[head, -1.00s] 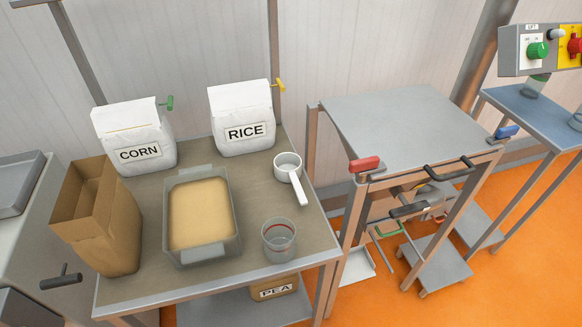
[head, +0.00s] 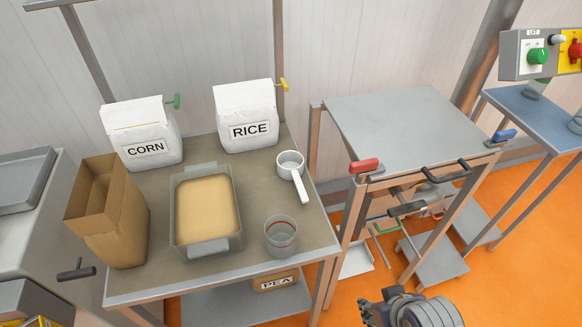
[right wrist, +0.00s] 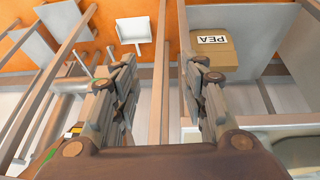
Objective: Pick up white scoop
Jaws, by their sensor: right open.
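The white scoop (head: 291,165) lies on the table at its right side, in front of the RICE bag. Its handle (head: 300,188) points toward the front right. My right arm and gripper (head: 375,308) show at the bottom edge of the head view, low and to the right of the table, well apart from the scoop. In the right wrist view the two fingers of my right gripper (right wrist: 163,75) are spread with nothing between them. The scoop is not seen in that view. My left gripper is not in view.
The table (head: 150,289) holds a CORN bag (head: 146,148), a RICE bag (head: 247,117), a paper bag (head: 105,214), a tray of grain (head: 206,240) and a clear cup (head: 281,239) in front of the scoop. A metal cart (head: 405,125) stands to the right.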

